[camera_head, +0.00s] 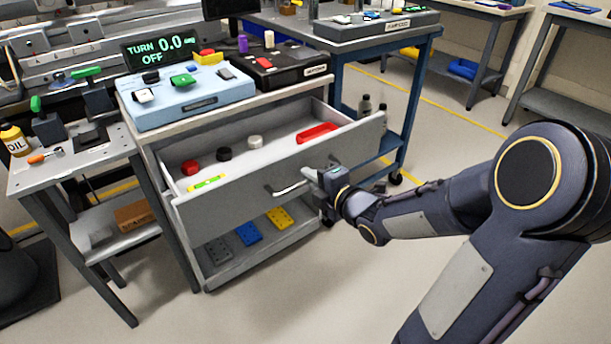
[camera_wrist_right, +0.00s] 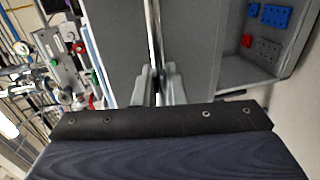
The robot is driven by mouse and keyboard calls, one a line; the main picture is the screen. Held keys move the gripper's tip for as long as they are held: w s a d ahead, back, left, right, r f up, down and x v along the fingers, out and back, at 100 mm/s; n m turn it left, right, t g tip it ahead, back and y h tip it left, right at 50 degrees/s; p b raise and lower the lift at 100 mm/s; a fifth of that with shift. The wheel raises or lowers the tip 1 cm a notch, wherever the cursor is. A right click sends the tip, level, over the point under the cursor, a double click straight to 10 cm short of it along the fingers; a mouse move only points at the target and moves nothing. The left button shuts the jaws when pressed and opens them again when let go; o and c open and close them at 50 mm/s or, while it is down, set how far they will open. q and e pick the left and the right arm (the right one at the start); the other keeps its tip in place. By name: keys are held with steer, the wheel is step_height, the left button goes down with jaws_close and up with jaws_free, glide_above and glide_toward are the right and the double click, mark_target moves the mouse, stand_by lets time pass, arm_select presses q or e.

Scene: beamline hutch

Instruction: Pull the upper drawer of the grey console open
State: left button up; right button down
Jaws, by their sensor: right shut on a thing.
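The grey console (camera_head: 146,150) stands in the middle of the head view. Its upper drawer (camera_head: 235,200) is pulled well out, showing red, black and white round things, a yellow-green marker and a red tray inside. My right gripper (camera_head: 313,175) is shut on the drawer's bar handle (camera_head: 286,190) at its right part. In the right wrist view the two fingers (camera_wrist_right: 158,85) close around the metal bar handle (camera_wrist_right: 153,35) in front of the grey drawer front. My left gripper is in neither view.
Below the drawer is an open compartment with dark, blue (camera_head: 248,233) and yellow (camera_head: 280,218) plates. A light-blue box (camera_head: 190,98) and a black box (camera_head: 290,70) sit on the console top. A side table (camera_head: 60,170) stands left, a blue cart (camera_head: 380,75) behind. Floor in front is clear.

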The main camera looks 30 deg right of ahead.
steer(key=shift+s, duration=0.15)
steer(key=c, duration=1.6)
jaws_free()
steer(key=shift+o, duration=0.2)
steer(key=p+v, duration=0.2)
steer(key=v, duration=0.5)
steer(key=shift+s, duration=0.4)
steer(key=shift+d, duration=0.2)
